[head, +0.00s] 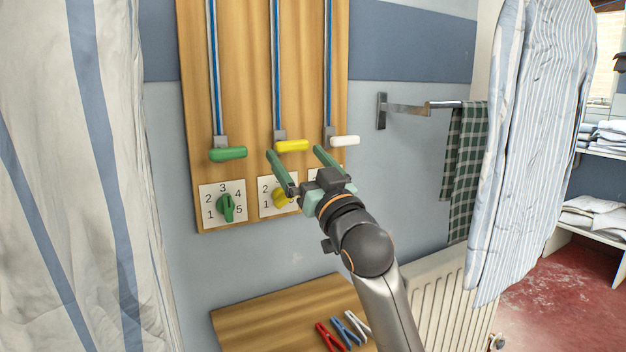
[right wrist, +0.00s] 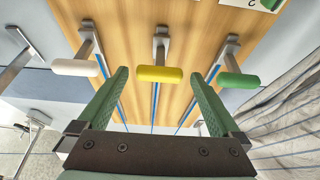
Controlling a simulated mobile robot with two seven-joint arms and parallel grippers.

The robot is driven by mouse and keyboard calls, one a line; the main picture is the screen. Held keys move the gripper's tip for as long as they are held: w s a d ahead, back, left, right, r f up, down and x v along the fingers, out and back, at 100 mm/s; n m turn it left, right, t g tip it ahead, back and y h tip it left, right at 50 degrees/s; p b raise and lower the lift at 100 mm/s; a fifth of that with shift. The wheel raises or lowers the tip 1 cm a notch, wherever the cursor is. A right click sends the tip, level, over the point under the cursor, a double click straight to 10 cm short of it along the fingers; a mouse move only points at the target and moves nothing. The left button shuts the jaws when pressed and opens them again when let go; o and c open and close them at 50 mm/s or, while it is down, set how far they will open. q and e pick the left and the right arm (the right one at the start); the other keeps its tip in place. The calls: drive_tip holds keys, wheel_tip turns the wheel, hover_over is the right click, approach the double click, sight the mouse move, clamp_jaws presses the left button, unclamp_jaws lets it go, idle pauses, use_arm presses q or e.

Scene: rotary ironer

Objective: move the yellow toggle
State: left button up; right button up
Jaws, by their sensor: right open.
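The yellow toggle (head: 292,146) is a short horizontal bar at the lower end of the middle blue-and-white strip on the wooden board. My right gripper (head: 294,153) is open in front of the board, its two green fingers pointing at the toggle. In the right wrist view the yellow toggle (right wrist: 160,73) lies centred between the fingertips (right wrist: 158,75), with a gap on each side. I cannot tell whether the tips reach past it. A yellow knob (head: 281,198) on a numbered plate sits below, partly hidden by my gripper. My left gripper is not in view.
A green toggle (head: 228,154) hangs left of the yellow one and a white toggle (head: 345,141) right. A green knob (head: 226,207) is on the board (head: 237,90). Below, a wooden shelf (head: 250,325) holds pegs. Striped cloths hang at both sides.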

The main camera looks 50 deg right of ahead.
drive_tip(key=v, duration=0.6)
drive_tip(key=shift+s+f, duration=0.1)
idle(0.5)
